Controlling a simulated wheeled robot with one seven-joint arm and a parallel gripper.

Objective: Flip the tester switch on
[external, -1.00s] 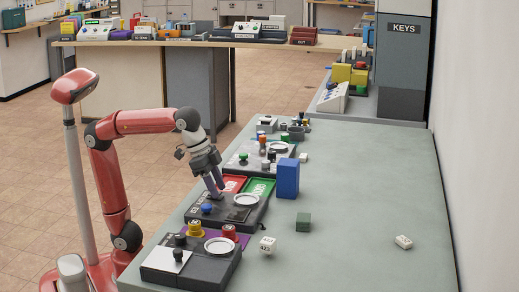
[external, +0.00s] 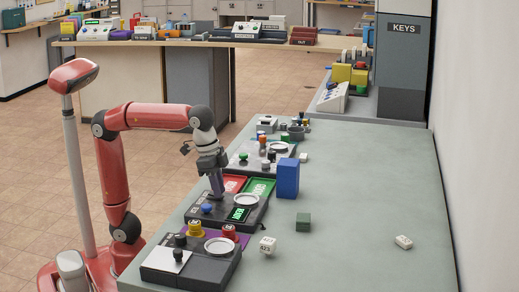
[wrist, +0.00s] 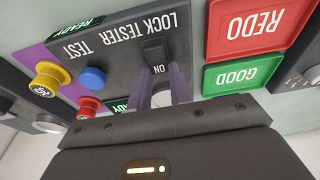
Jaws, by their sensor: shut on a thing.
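The lock tester (external: 257,212) is a dark box on the grey-green table, with a blue button, a round pale dish and a small display lit green. In the wrist view its panel reads LOCK TESTER and TEST (wrist: 125,38). The black tester switch (wrist: 154,47) sits beside the word ON. My gripper (external: 219,194) points down at the panel from above. In the wrist view, its purple fingers (wrist: 164,72) are at the switch, shut on it. The fingers hide the switch in the external view. A lit READY display shows near the fingers.
A red REDO tray (wrist: 262,28) and a green GOOD tray (wrist: 243,76) lie beside the tester. A neighbouring box (external: 205,266) has yellow and red buttons close by. A blue block (external: 287,178) stands behind. The table's right side is mostly clear.

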